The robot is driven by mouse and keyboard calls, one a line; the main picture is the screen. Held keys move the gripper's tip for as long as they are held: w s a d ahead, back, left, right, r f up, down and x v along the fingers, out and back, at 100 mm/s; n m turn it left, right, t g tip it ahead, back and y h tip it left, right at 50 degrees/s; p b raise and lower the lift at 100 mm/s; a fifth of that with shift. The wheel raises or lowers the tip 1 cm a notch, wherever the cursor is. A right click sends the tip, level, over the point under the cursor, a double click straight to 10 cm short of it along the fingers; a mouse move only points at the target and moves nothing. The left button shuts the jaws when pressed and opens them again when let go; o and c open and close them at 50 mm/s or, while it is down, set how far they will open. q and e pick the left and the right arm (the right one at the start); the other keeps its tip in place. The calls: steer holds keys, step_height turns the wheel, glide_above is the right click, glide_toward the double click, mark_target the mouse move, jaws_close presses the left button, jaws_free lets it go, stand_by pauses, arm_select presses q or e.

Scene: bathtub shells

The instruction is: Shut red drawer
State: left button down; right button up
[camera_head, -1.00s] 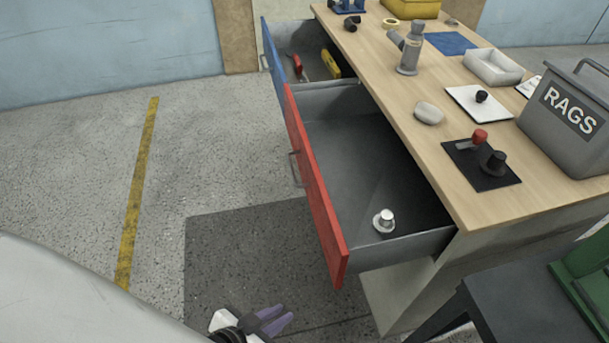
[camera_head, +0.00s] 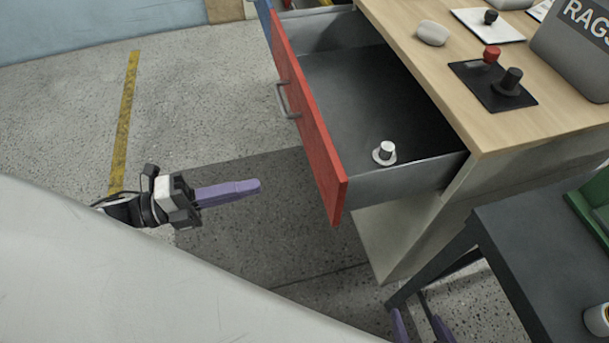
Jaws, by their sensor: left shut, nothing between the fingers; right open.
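The red drawer (camera_head: 318,135) stands pulled out from the wooden-topped workbench, with its grey inside in view. A metal handle (camera_head: 287,100) is on its red front. A small white and silver knob-like part (camera_head: 384,153) lies inside, near the front corner. My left gripper (camera_head: 258,186) has purple fingers that are together and empty. It is left of the drawer front, apart from it, and points right towards it. My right gripper (camera_head: 419,318) shows only as two separated purple fingertips at the bottom edge, below the bench. The rest of it is hidden.
A blue drawer (camera_head: 264,14) is partly in view behind the red one. The bench top (camera_head: 440,75) holds a white stone-like piece, small parts on plates and a grey RAGS bin (camera_head: 575,50). A dark table (camera_head: 530,245) stands at lower right. Floor left of the drawer is clear.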

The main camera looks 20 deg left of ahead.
mark_target(322, 172)
arm_select(q)
steer(key=x, duration=1.2)
steer(key=shift+w, duration=0.1)
